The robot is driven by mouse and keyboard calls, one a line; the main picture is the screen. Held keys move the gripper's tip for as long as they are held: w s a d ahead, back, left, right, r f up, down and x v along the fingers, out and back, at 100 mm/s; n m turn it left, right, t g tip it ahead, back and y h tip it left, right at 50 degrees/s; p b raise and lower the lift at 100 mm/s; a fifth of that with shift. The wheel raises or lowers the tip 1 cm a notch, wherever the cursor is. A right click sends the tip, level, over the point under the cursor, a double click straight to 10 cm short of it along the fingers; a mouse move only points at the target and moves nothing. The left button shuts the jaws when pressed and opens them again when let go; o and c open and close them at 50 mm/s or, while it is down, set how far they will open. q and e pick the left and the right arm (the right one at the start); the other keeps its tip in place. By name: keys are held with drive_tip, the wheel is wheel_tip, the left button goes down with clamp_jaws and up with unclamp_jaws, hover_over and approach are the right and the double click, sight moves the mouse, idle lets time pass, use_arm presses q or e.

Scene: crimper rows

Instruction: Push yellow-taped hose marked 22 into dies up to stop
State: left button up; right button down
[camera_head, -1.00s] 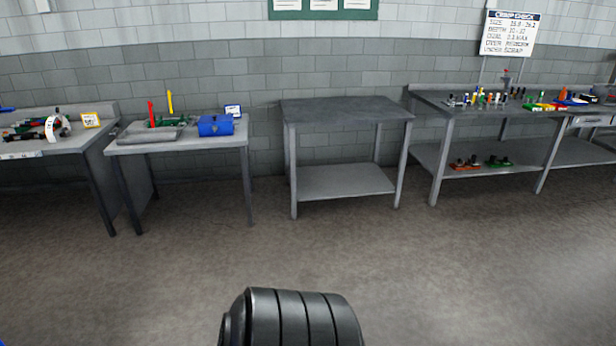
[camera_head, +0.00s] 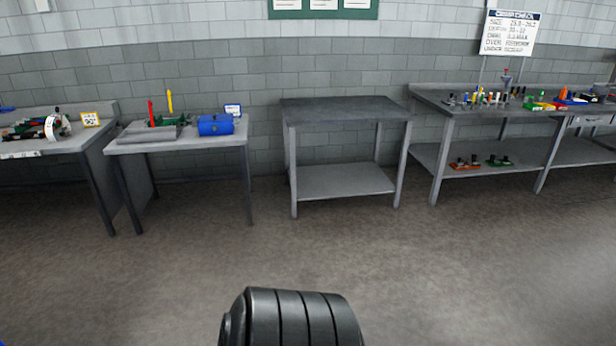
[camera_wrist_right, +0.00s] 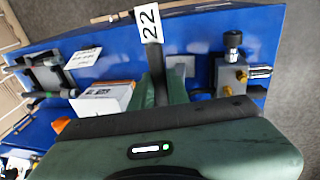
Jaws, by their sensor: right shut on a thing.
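In the right wrist view, a white tag marked 22 (camera_wrist_right: 148,22) sits on a dark strip of hose (camera_wrist_right: 154,60). The hose runs down between the green fingers of my right gripper (camera_wrist_right: 162,84), which is shut on it. Most of the hose is hidden by the gripper, and I see no yellow tape. I cannot make out the dies in either view. My left gripper is in neither view.
Under my right gripper lies a blue surface (camera_wrist_right: 113,38). In the head view, an empty grey table (camera_head: 345,107) stands by the wall across open floor.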

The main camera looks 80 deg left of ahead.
drive_tip(key=shift+w, duration=0.85)
drive_tip(key=shift+r, duration=0.2)
drive_tip(key=shift+r+p, duration=0.4)
drive_tip(key=shift+c, duration=0.4)
unclamp_jaws()
drive_tip(key=shift+r, duration=0.1)
